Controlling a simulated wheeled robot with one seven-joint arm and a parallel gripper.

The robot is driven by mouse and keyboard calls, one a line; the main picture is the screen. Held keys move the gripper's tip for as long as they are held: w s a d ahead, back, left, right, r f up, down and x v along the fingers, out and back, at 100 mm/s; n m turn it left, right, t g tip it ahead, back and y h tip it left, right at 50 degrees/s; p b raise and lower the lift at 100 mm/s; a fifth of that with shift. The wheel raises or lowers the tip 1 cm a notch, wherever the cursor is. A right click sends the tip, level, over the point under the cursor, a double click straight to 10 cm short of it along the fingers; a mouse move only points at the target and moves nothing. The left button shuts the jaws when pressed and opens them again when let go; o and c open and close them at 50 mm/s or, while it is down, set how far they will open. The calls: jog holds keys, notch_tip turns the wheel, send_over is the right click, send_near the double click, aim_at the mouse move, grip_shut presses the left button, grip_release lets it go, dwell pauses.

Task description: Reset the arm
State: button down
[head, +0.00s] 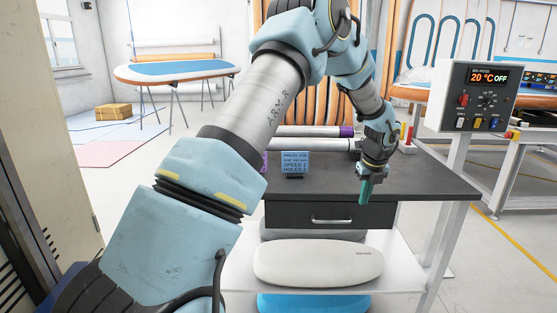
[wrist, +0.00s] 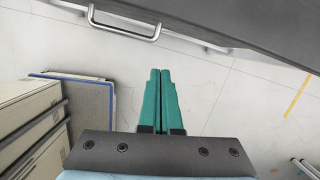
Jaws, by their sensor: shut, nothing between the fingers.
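My gripper (head: 365,192) hangs fingers-down in front of the dark table's front edge, above and to the right of the drawer handle. In the wrist view its two green fingers (wrist: 160,75) lie side by side, shut with nothing between them. My arm reaches across the head view from lower left to upper right and bends down to the gripper. It hides part of the room and of the table's left side.
The dark table (head: 420,180) has a drawer (head: 290,215), a small blue sign (head: 295,163) and rolls on top. A white board (head: 318,262) lies on the shelf below. A control box (head: 480,97) reading 20 °C OFF stands right. Boxes (wrist: 30,115) stand left in the wrist view.

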jog(key=s+a+r+n, duration=0.2)
jog(key=a+r+n, duration=0.1)
jog(key=a+n, duration=0.75)
jog(key=s+a+r+n, duration=0.35)
jog(key=a+n, duration=0.35)
jog(key=a, duration=0.7)
jog(key=s+a+r+n+g+p, duration=0.1)
jog(key=s+a+n, duration=1.1)
jog(key=a+n, duration=0.2)
jog(key=shift+r+n, duration=0.35)
jog(key=shift+n, duration=0.9)
